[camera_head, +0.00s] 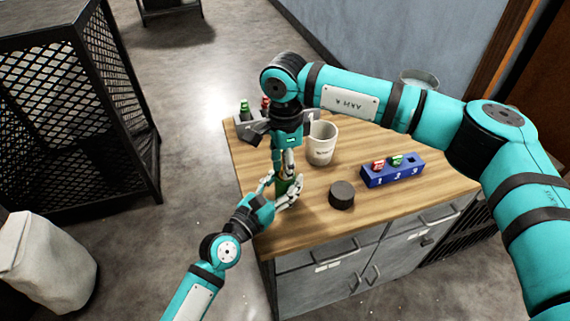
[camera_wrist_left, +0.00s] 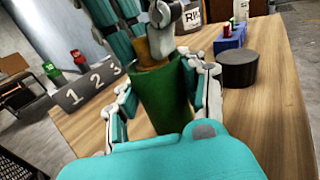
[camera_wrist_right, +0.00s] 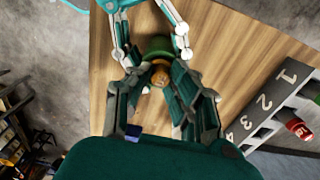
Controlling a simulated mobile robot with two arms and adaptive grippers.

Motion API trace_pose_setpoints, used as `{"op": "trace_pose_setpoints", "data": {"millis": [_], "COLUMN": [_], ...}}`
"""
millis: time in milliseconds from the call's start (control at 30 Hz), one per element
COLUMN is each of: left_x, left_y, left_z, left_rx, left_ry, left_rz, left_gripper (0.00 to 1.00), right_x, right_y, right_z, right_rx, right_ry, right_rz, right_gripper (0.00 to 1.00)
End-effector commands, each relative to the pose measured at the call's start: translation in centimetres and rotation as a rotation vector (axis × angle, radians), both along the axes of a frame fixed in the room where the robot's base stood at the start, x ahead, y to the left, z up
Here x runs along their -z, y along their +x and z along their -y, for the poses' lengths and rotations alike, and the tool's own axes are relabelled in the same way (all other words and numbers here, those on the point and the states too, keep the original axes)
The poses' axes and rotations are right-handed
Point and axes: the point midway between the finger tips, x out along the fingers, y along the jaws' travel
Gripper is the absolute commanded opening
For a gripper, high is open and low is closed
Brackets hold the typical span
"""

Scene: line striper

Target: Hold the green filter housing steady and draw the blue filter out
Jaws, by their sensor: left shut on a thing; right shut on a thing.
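The green filter housing (camera_wrist_left: 166,98) stands upright on the wooden table, and it also shows in the head view (camera_head: 284,186). My left gripper (camera_head: 281,191) is shut around it from the front left, one finger on each side. An orange-brown piece (camera_wrist_left: 155,50) sticks up from the housing's top. It also shows in the right wrist view (camera_wrist_right: 160,76). My right gripper (camera_wrist_right: 160,70) comes down from above and is shut on this piece. I see no blue on it; anything inside the housing is hidden.
A white mug (camera_head: 321,143) stands behind right of the housing, and a dark round disc (camera_head: 342,194) lies to its right. A blue numbered rack (camera_head: 392,173) holds red and green pieces. A grey numbered rack (camera_wrist_left: 88,88) stands at the back.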

Motion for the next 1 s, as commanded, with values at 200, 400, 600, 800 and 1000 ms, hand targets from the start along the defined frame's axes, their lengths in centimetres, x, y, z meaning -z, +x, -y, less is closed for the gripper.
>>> {"op": "trace_pose_setpoints", "data": {"millis": [200,400,600,800,1000], "left_x": [0.0,0.0,0.0,0.0,0.0], "left_y": [0.0,0.0,0.0,0.0,0.0], "left_z": [0.0,0.0,0.0,0.0,0.0], "left_rx": [-0.001,-0.001,0.000,-0.001,-0.001], "left_ry": [0.000,0.000,0.000,0.000,0.000], "left_rz": [0.000,0.000,0.000,0.000,0.000], "left_gripper": [0.00,0.00,0.00,0.00,0.00], "right_x": [-0.5,-0.9,-1.1,-2.0,-3.0], "right_y": [0.0,0.0,0.0,0.0,0.0], "right_z": [0.0,0.0,0.0,0.0,0.0], "right_rx": [0.000,0.000,0.000,0.000,0.000], "right_ry": [0.000,0.000,0.000,0.001,0.001], "right_rz": [0.001,0.001,0.000,0.001,0.002], "right_gripper": [0.00,0.00,0.00,0.00,0.00]}}
